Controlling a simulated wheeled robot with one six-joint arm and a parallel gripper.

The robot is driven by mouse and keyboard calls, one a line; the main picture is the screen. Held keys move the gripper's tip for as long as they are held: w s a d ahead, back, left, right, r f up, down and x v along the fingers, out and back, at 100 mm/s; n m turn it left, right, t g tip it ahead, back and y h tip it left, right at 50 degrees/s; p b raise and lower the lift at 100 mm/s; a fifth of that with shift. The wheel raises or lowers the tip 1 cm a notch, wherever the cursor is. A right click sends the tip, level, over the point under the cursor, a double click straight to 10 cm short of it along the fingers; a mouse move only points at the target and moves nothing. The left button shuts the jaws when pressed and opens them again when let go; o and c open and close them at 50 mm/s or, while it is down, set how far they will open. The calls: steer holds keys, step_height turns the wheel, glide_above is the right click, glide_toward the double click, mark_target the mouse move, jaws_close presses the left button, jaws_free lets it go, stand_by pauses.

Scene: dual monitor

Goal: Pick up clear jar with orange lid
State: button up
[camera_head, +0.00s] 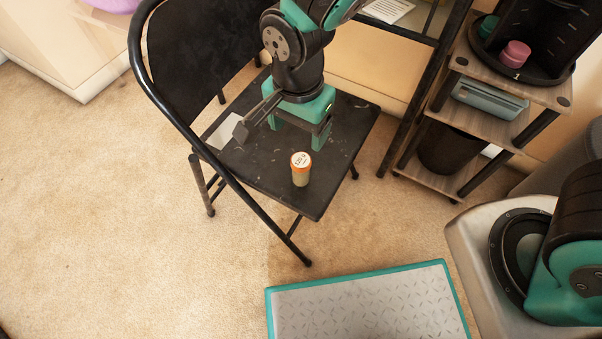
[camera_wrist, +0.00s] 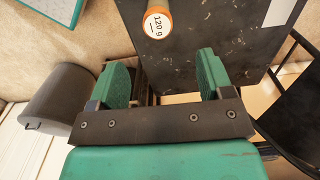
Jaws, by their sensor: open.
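The clear jar (camera_head: 301,175) stands upright on the black seat of a folding chair (camera_head: 318,207), near its front edge. Its orange lid (camera_head: 301,160) has a white label on top. In the wrist view the lid (camera_wrist: 157,22) shows at the top, with the "120 g" label facing the camera. My gripper (camera_head: 282,134) is open and empty above the seat, behind the jar and a little to its left. In the wrist view the two green fingers (camera_wrist: 162,85) are spread apart, with the jar beyond their tips and not between them.
The chair's curved black frame (camera_head: 150,80) stands left of my arm. A white paper (camera_head: 222,131) lies on the seat at left. A wooden shelf (camera_head: 480,125) with a pink-lidded item stands at right. A dark bin (camera_wrist: 60,97) shows in the wrist view. Carpet at left is clear.

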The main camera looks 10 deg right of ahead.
mark_target(301, 160)
step_height(301, 160, down, 7)
steer(key=shift+f+b, duration=0.1)
steer(key=shift+b, duration=1)
step_height(301, 160, down, 5)
steer(key=b, duration=0.3)
steer(key=shift+s+d+f, duration=0.1)
steer(key=shift+d, duration=0.05)
steer(key=c, duration=1.1)
steer(key=shift+o, duration=0.2)
steer(key=shift+r, duration=0.2)
